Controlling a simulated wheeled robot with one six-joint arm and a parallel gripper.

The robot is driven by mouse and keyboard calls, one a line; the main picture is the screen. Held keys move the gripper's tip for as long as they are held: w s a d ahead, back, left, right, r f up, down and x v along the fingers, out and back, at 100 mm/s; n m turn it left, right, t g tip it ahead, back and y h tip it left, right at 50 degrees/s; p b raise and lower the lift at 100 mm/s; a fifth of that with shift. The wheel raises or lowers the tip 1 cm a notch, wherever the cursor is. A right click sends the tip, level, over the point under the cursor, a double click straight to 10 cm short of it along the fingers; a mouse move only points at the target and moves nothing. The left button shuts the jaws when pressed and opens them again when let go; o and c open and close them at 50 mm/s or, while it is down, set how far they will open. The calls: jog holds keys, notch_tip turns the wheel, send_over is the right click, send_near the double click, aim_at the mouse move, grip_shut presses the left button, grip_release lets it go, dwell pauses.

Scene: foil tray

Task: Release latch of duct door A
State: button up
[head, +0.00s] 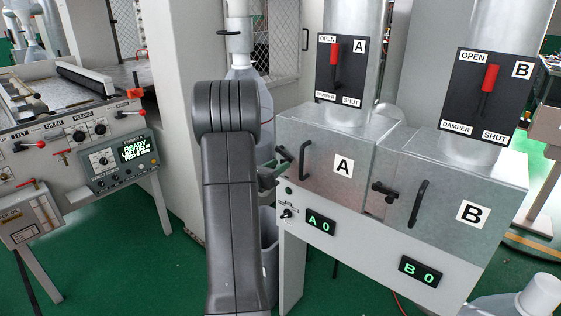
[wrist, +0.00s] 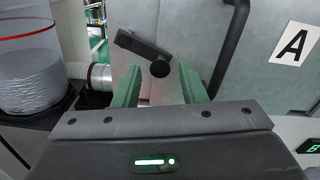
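Duct door A (head: 318,185) is a grey metal door with an "A" label; it also shows in the wrist view (wrist: 270,82). It looks shut. Its dark latch (head: 284,153) is at the door's left edge. In the wrist view the latch (wrist: 140,45) is a bar sloping down to the right, with a round end. My gripper (head: 274,172) is just below the latch in the head view, partly hidden by my arm. In the wrist view its two green fingers (wrist: 159,72) are apart, with the latch's round end between or just beyond their tips; contact is unclear.
Door A's curved black handle (wrist: 231,48) stands close right of my fingers. Door B (head: 445,200), with its own latch (head: 384,191) and handle (head: 418,204), is to the right. A plastic-wrapped container (wrist: 28,75) and a white duct (wrist: 90,73) are at the left in the wrist view.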

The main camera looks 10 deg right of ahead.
jog(key=shift+x, duration=1)
grip_shut()
jog(key=shift+f, duration=0.1)
